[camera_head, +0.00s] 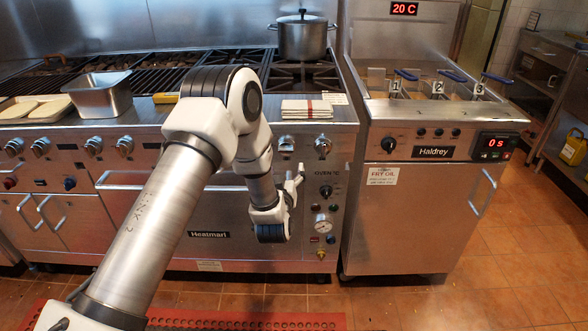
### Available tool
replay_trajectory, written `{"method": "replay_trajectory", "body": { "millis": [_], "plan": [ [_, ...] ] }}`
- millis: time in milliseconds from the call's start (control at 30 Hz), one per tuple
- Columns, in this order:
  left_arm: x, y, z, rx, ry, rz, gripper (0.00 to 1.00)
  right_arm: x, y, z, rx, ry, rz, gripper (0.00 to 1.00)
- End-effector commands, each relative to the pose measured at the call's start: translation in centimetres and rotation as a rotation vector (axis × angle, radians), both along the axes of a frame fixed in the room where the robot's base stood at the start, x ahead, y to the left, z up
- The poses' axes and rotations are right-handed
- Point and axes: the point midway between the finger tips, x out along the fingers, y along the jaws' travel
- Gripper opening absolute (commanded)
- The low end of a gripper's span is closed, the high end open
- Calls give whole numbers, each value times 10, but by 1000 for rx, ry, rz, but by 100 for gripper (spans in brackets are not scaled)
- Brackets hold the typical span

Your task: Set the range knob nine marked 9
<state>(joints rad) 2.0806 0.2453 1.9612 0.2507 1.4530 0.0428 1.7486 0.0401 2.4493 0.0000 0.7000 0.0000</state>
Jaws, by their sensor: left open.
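Silver range knobs line the front panel of the range, including one at the far left (14,147), one left of my arm (93,147), one right of it (286,148) and one at the right end (323,146). The number markings are too small to read, so I cannot tell which knob is 9. My left arm hides the middle of the panel. My left gripper (299,180) is open and empty, in front of the oven front, below the two right knobs and left of the black oven knob (325,191). My right gripper is out of view.
A pot (303,38) stands on a back burner. A folded towel (306,109) lies above the right knobs. A metal pan (100,95) and a tray (36,120) sit at the left. The fryer (409,221) stands right of the range, with open tiled floor (495,265) beside it.

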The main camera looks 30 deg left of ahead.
Motion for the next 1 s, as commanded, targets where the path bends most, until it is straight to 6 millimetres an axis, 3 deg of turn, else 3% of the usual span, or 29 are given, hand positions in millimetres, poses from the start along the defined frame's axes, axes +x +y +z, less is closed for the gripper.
{"method": "replay_trajectory", "body": {
  "millis": [100, 433, 767, 933, 1000],
  "plan": [
    [13, 12, 15, 11, -57, 24, 75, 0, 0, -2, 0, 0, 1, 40],
    [64, 38, 13, 11, -49, 20, 75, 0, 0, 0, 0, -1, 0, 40],
    [73, 42, 12, 9, -44, 18, 75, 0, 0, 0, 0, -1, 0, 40],
    [72, 42, 12, 9, -44, 18, 16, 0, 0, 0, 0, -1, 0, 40],
    [72, 42, 12, 9, -44, 18, 16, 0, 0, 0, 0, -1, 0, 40]
  ]
}}
